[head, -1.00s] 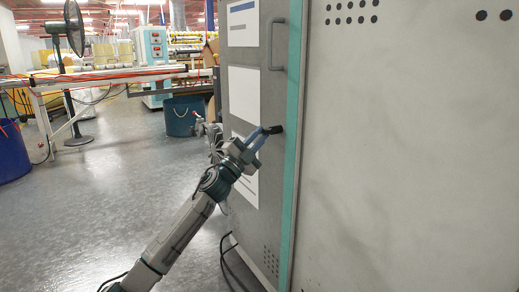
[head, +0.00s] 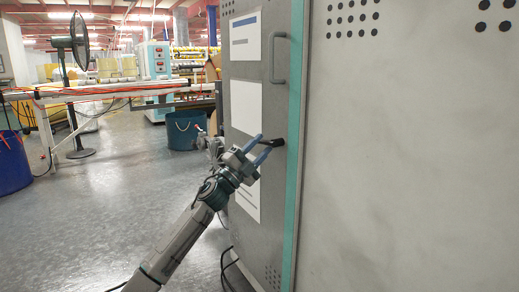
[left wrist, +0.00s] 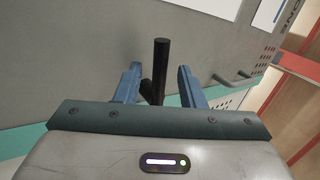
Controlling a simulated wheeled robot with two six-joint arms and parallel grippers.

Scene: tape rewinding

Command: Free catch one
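The catch is a small black bar (head: 277,142) on the edge of the grey cabinet door (head: 243,63), below the door's grey handle. It also shows in the left wrist view as an upright black rod (left wrist: 161,62). My left gripper (head: 264,147) is at the catch, with its blue fingers apart. In the left wrist view the rod appears in the gap between the fingers (left wrist: 158,82), with space on both sides. Its lower end is partly hidden by the gripper body. I cannot tell whether a finger touches it. My right gripper is not in view.
A grey bar handle (head: 279,57) is above the catch. A teal strip (head: 295,120) borders the wide grey cabinet side (head: 410,150). Black cables (head: 228,268) lie at the cabinet's foot. A blue bin (head: 184,131) and a fan (head: 72,45) stand behind.

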